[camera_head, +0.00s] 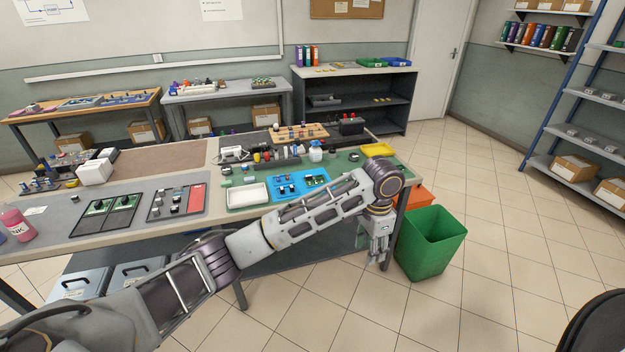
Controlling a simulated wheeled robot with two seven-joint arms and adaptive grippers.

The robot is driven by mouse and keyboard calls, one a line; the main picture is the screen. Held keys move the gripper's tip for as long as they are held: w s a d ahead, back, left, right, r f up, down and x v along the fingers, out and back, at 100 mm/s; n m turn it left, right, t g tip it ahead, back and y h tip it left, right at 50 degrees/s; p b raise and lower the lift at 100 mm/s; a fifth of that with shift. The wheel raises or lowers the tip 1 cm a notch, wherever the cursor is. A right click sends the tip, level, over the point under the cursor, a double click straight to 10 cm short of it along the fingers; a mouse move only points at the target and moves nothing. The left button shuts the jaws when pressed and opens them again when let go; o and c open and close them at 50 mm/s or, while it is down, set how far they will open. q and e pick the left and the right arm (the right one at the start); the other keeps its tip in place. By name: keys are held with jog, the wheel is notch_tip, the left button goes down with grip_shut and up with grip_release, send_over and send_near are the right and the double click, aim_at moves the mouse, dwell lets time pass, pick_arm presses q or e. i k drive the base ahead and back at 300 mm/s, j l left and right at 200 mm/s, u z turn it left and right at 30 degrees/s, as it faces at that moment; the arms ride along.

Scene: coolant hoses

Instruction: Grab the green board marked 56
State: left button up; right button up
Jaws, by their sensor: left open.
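Small green boards (315,180) lie at the right part of a blue tray (277,191) on the workbench, just behind my left forearm. They are too small for me to read a number, so I cannot tell which is marked 56. My left arm reaches across the front of the bench from the lower left. My left gripper (378,262) hangs fingers down by the bench's front right corner, open and empty. It is apart from the boards, to their right and nearer to me. My right gripper is not in view.
A white tray (248,196) sits left of the blue tray. A white bottle (315,152) and other small parts stand behind. A green bin (430,243) stands on the floor right of my gripper, with an orange bin (418,197) behind. Open floor lies to the right.

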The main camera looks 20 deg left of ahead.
aim_at(310, 180)
jog(key=i+j, duration=1.55)
jog(key=j, duration=0.15)
